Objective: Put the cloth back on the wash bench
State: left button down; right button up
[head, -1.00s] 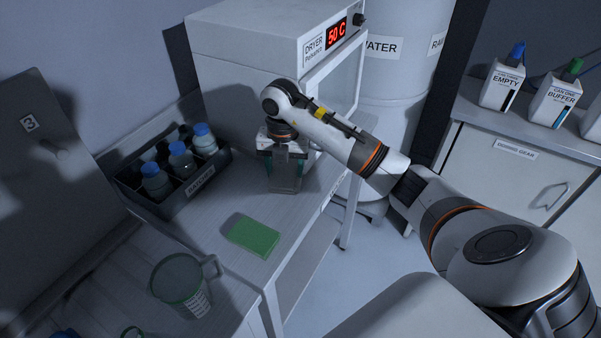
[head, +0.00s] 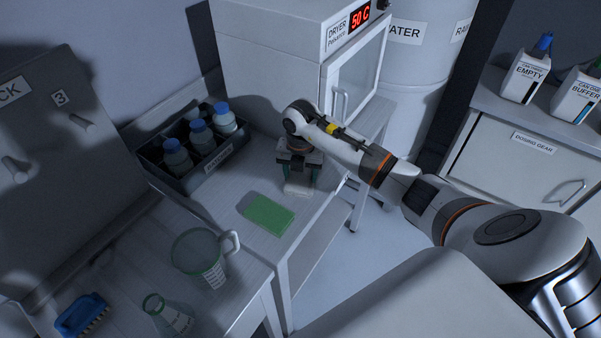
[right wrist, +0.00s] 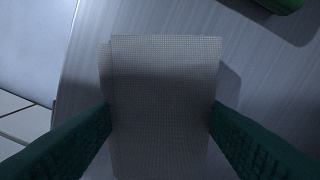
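The cloth (right wrist: 165,100), a pale grey folded piece with a fine weave, fills the middle of the right wrist view. My right gripper (right wrist: 160,108) has one green finger against each side edge of it, so it is shut on the cloth across its width. In the head view the cloth (head: 298,189) shows as a pale patch under my right gripper (head: 299,178), low over the bench (head: 232,205) in front of the dryer. I cannot tell whether it touches the top. My left gripper is not in view.
A green pad (head: 268,215) lies just left of the gripper. A black rack (head: 190,185) of blue-capped bottles stands behind it. A measuring jug (head: 198,255), a flask (head: 165,315) and a blue brush (head: 83,314) stand nearer. The dryer (head: 290,50) is behind the gripper.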

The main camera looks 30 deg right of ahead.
aim_at(300, 177)
jog(key=o, duration=0.4)
jog(key=shift+r, duration=0.1)
notch_tip(300, 177, up, 12)
jog(key=b, duration=0.2)
jog(key=shift+b, duration=0.3)
dwell(0.3)
